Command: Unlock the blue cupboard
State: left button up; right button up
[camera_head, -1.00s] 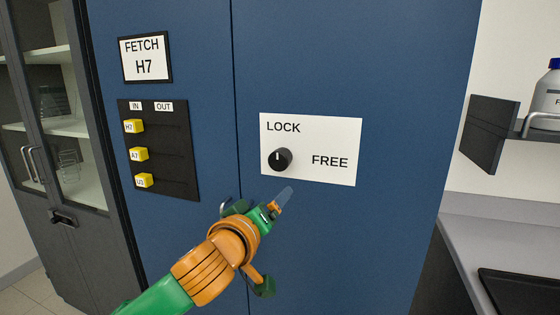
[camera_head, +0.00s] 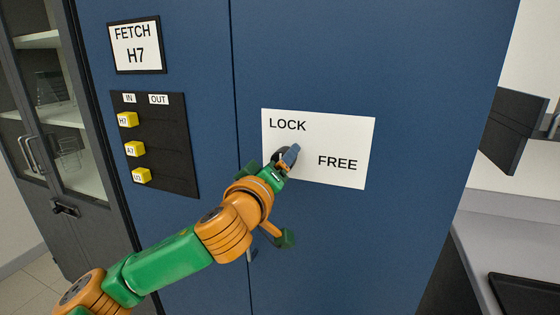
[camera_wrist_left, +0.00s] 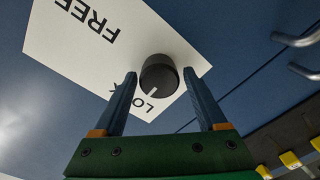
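The blue cupboard (camera_head: 420,60) fills the middle of the head view. Its white plate (camera_head: 345,135) reads LOCK at upper left and FREE at lower right. The black round knob (camera_wrist_left: 158,76) sits on the plate; its white mark points towards LOCK in the left wrist view. In the head view my gripper mostly hides the knob. My left gripper (camera_wrist_left: 160,74) is open, with one fingertip on each side of the knob and a gap showing on both sides. I cannot tell how deep the fingers reach around it. My right gripper is out of view.
A black IN/OUT panel (camera_head: 170,160) with several yellow tags and a FETCH H7 sign (camera_head: 136,45) are on the cupboard's left door. Metal door handles (camera_wrist_left: 295,40) show in the wrist view. A glass-fronted cabinet (camera_head: 55,120) stands left; a grey counter (camera_head: 500,240) is right.

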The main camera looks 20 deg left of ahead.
pick_arm(q)
jog(key=c, duration=1)
jog(key=shift+m, duration=0.4)
jog(key=shift+d+m+p, duration=0.15)
jog(key=shift+m+p, duration=2.95)
jog(key=shift+m, duration=5.8)
jog(key=o, duration=1.4)
jog(key=shift+c, duration=0.2)
